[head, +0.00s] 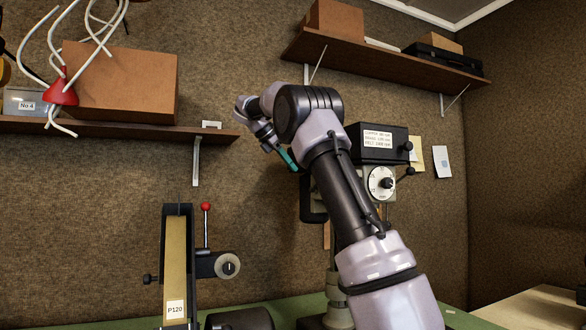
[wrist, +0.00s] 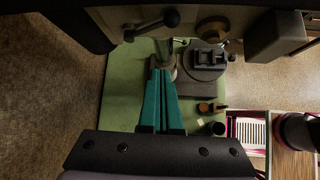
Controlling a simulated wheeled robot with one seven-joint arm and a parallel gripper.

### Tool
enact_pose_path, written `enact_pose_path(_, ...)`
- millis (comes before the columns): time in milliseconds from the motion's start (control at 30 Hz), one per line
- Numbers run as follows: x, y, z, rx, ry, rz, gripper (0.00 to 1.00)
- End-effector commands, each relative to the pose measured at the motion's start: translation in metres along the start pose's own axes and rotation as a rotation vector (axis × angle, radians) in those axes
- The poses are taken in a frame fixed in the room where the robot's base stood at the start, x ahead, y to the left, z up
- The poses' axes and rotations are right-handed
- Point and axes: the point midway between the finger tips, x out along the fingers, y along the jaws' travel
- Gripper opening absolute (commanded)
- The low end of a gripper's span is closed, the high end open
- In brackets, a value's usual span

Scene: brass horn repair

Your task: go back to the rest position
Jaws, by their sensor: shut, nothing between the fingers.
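My gripper (head: 288,159) is raised in front of the wall, between the left shelf and the drill press, with teal fingers. In the wrist view my gripper (wrist: 161,72) points its two long teal fingers down over the green bench top (wrist: 120,95). The fingers are together with nothing between them. My arm is bent and covers part of the drill press (head: 375,145) in the head view.
The dark drill press body is close to the wrist camera's top edge; its vise (wrist: 208,58) lies below. A belt sander (head: 176,255) stands lower left. The left shelf (head: 120,131) and right shelf (head: 390,62) hold boxes. Open air lies between the shelves.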

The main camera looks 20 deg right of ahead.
Motion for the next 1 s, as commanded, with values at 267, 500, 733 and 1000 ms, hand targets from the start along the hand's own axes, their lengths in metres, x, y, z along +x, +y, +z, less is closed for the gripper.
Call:
enact_pose_path(267, 0.0, 0.0, 0.0, 0.001, 0.001, 0.0, 0.0)
enact_pose_path(500, 0.005, -0.032, 0.009, 0.143, 0.101, 0.018, 0.0)
enact_pose_path(733, 0.009, -0.12, -0.005, 0.552, 0.381, 0.015, 0.0)
enact_pose_path(1000, 0.003, -0.239, -0.061, 1.117, 0.719, -0.13, 0.0)
